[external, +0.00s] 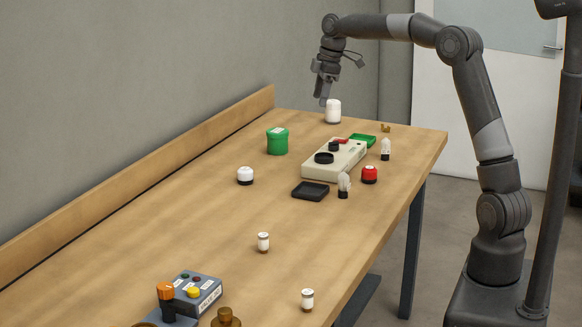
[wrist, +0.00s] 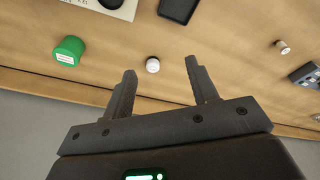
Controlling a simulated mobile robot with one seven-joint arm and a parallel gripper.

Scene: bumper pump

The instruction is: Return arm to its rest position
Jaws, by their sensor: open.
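My arm (external: 470,75) rises from its base at the right of the external view and reaches over the far end of the table. My gripper (external: 323,90) hangs from it with fingers pointing down, close to a white jar (external: 333,112); I cannot tell if they touch. In the wrist view my gripper (wrist: 162,82) has its two fingers spread wide with nothing between them at the tips. A white round object (wrist: 153,65) shows beyond the gap, on the table.
The wooden table (external: 200,215) holds a green jar (external: 277,141), a beige device (external: 335,160), a black tray (external: 310,191), a red-topped item (external: 369,174) and small white bottles (external: 263,242). A control box (external: 193,292) is at the near end. A wooden ledge (external: 130,180) lines the wall side.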

